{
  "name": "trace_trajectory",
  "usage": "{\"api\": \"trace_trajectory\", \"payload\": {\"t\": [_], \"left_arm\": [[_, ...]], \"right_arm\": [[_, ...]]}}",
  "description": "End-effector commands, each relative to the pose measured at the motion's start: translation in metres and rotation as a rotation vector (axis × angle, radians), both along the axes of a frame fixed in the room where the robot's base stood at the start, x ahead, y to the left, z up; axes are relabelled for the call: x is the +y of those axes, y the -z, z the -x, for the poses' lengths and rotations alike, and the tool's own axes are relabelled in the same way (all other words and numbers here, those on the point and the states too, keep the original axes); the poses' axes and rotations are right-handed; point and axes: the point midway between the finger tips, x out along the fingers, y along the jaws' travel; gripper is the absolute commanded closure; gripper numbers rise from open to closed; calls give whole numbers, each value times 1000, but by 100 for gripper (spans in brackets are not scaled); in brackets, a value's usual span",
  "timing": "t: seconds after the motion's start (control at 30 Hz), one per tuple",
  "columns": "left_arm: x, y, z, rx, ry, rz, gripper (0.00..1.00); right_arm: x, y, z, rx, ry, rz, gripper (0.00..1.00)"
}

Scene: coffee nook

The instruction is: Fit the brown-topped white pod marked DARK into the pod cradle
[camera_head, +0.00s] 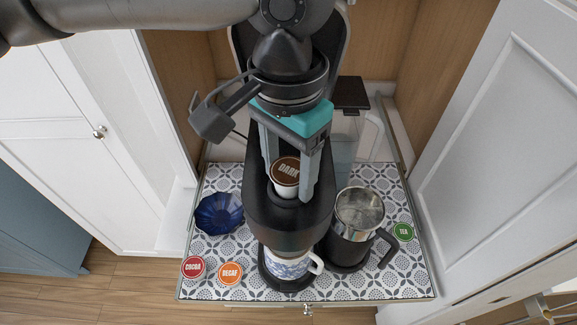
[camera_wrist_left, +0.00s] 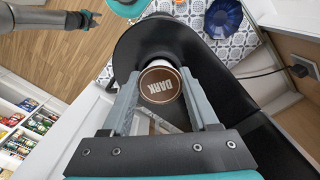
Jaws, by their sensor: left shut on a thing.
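The white pod with the brown top marked DARK (camera_head: 285,171) is between the fingers of my left gripper (camera_head: 290,185), which is shut on it. In the left wrist view the round brown lid (camera_wrist_left: 160,85) faces the camera between both fingers. The pod is upright over the pod cradle (camera_head: 284,201) in the top of the black coffee machine (camera_head: 290,226). The pod and fingers hide most of the cradle, so I cannot tell whether the pod touches it. My right gripper (camera_wrist_left: 91,19) is far off in the left wrist view, open and empty.
A patterned cup (camera_head: 287,266) stands under the machine's spout. COCOA (camera_head: 193,267), DECAF (camera_head: 230,274) and TEA (camera_head: 403,232) pods stand on the patterned counter. White doors flank the nook.

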Motion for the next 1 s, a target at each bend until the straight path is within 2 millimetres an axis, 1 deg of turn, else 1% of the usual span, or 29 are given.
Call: {"api": "trace_trajectory", "payload": {"t": [0.03,0.17,0.2,0.5,0.73,0.83,0.97,1.0], "left_arm": [[1,4,1,7,0,-3,91],[1,4,2,9,0,-4,91],[1,4,2,9,1,-4,38],[1,5,2,9,0,-7,5],[2,5,1,7,-2,-10,5],[2,1,0,6,-3,-10,5],[1,-16,0,2,-2,-5,5],[0,-24,0,1,0,-2,5]], "right_arm": [[0,0,0,0,0,0,50],[0,1,0,0,0,0,50],[0,1,0,0,0,0,50],[0,1,0,0,0,0,50],[0,1,0,0,0,0,50],[0,1,0,0,0,0,50],[0,1,0,0,0,0,50],[1,0,0,0,0,-1,50]]}}
